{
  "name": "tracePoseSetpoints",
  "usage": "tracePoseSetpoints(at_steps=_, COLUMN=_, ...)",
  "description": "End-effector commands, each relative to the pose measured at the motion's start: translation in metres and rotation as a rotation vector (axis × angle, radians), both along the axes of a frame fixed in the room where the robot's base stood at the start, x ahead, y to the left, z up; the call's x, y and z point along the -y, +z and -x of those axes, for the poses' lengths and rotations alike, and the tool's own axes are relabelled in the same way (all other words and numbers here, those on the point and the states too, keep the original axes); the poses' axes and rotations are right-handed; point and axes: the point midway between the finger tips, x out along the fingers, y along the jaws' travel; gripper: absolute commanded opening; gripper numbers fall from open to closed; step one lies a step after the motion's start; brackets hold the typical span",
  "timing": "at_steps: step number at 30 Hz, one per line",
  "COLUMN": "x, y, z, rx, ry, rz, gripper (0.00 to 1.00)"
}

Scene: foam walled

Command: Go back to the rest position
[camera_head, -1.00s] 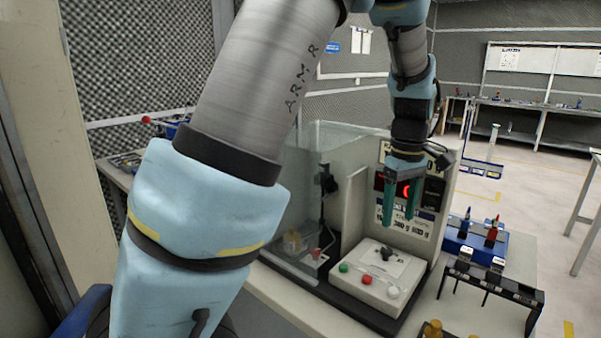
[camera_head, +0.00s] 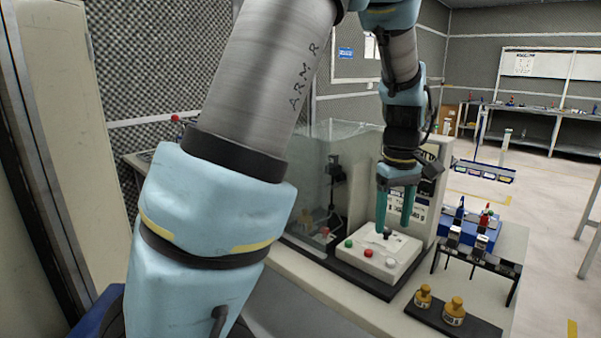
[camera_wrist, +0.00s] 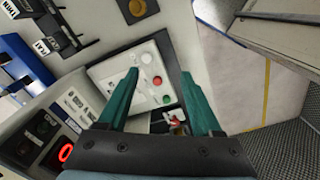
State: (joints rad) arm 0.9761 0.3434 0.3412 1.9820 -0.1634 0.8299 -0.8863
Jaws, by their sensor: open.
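My gripper (camera_head: 395,207) has two green fingers, spread apart with nothing between them. In the head view it hangs pointing down above the white control box (camera_head: 379,256), which has green, red and white buttons and a dark knob. In the wrist view my gripper (camera_wrist: 163,100) frames the same control box (camera_wrist: 140,75), with its red, white and green buttons between and beyond the fingers. The fingers appear apart from the box. My arm fills much of the left and centre of the head view and hides part of the bench.
A clear-walled enclosure (camera_head: 318,180) stands behind and left of the box. At right are a black rack (camera_head: 480,252), a blue holder (camera_head: 470,228) and two brass-coloured weights (camera_head: 453,312) on a dark tray. Open floor (camera_head: 545,215) lies beyond the bench.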

Motion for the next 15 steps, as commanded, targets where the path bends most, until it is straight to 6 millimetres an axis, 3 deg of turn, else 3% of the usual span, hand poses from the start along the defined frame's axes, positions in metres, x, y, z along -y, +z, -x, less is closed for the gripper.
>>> tracePoseSetpoints(at_steps=8, x=-0.059, y=-0.007, z=-0.009, rx=0.013, ry=-0.063, rz=0.016, gripper=0.67)
tracePoseSetpoints(at_steps=11, x=-0.089, y=-0.010, z=-0.009, rx=0.024, ry=-0.101, rz=0.021, gripper=0.67)
tracePoseSetpoints(at_steps=15, x=-0.145, y=-0.016, z=-0.002, rx=0.052, ry=-0.178, rz=0.025, gripper=0.67)
